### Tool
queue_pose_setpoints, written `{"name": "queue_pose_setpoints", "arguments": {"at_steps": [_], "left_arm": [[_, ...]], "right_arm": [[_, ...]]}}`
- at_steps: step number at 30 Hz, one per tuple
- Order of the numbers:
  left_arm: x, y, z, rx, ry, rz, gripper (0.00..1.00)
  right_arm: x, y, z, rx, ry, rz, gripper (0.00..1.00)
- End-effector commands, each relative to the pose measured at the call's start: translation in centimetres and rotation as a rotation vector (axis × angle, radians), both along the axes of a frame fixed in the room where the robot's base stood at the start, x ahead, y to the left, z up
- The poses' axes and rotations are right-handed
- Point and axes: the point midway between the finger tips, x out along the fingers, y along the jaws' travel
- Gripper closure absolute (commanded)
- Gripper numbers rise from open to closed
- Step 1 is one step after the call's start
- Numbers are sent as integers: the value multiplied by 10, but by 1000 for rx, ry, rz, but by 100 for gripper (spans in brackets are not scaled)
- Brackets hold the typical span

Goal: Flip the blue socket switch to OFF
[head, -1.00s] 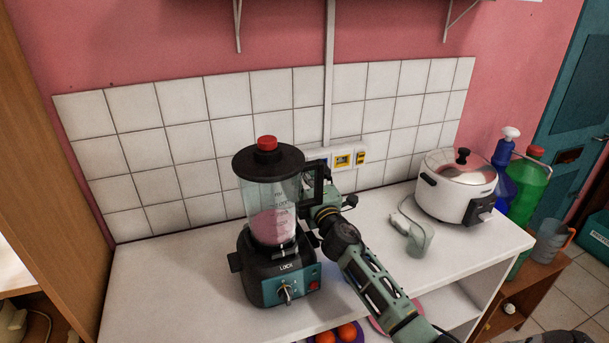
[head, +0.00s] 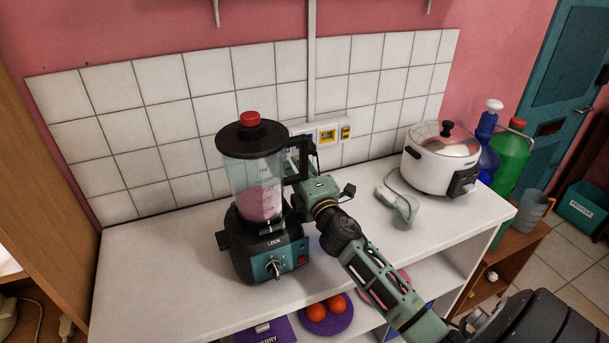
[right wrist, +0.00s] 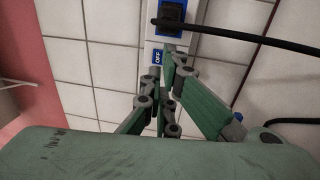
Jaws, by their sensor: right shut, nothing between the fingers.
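The blue socket (right wrist: 172,15) is on the white wall panel at the top of the right wrist view, with a dark plug and black cord in it. Below it is a blue label reading OFF (right wrist: 157,57). My right gripper (right wrist: 174,54) is shut and empty, its tips just below the socket and beside the label. The tips hide the switch itself, and I cannot tell whether they touch it. In the head view my right gripper (head: 305,168) reaches behind the blender handle, which partly hides it and the blue socket. My left gripper is not in view.
The blender (head: 262,190) stands close left of my right arm. A yellow socket (head: 327,136) and a yellow-marked unit (head: 345,132) are further right on the panel. The left counter is clear.

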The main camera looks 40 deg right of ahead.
Motion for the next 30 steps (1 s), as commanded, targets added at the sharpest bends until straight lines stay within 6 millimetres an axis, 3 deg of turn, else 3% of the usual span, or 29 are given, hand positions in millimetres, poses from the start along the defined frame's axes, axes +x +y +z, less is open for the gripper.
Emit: {"name": "queue_pose_setpoints", "arguments": {"at_steps": [3,9,30], "left_arm": [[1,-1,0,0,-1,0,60],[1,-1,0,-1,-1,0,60],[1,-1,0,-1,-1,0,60]], "right_arm": [[-24,6,-4,2,1,1,100],[-47,12,-6,2,0,0,100],[-52,13,-5,0,-2,0,100]]}}
